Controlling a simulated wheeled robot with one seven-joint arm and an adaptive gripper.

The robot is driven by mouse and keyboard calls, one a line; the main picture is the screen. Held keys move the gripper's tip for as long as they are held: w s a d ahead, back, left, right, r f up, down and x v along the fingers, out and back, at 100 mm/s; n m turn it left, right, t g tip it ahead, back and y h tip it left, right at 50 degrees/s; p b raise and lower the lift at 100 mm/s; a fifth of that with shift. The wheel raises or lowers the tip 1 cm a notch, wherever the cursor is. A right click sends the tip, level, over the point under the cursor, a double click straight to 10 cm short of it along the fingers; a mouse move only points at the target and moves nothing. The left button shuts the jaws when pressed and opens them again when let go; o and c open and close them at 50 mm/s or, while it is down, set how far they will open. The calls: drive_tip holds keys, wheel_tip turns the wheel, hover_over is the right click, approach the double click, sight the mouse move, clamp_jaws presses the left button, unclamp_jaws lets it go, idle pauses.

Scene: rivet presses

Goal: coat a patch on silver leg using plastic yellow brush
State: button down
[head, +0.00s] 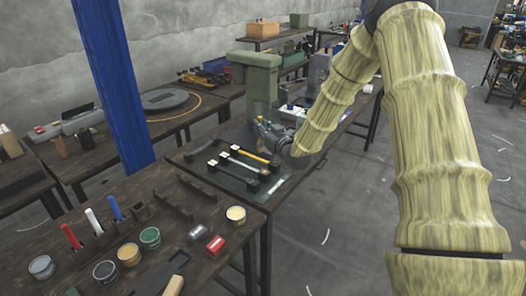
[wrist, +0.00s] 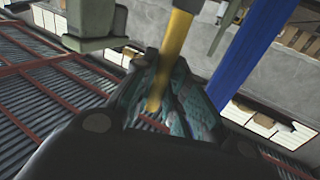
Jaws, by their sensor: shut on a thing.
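My gripper (head: 272,138) is over the middle table, near the far ends of several bars there. In the wrist view its dark teal-lined fingers (wrist: 165,95) are shut around a yellow rod, the handle of the yellow brush (wrist: 173,50). The brush's bristles cannot be made out. The silver leg (head: 238,167) is a pale bar resting on dark blocks on the middle table, just below and left of my gripper. I cannot tell whether the brush touches the leg.
The near table holds red (head: 71,236), white (head: 94,221) and blue (head: 115,208) handles standing upright, and several open paint pots, including a green one (head: 150,237). A green press (head: 262,85) stands behind my gripper. A blue post (head: 112,80) rises at left. Floor at right is partly clear.

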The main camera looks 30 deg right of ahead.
drive_tip(key=shift+f, duration=0.15)
drive_tip(key=shift+f+b, duration=0.25)
drive_tip(key=shift+b, duration=0.55)
drive_tip(key=shift+b, duration=0.45)
drive_tip(key=shift+f, duration=0.1)
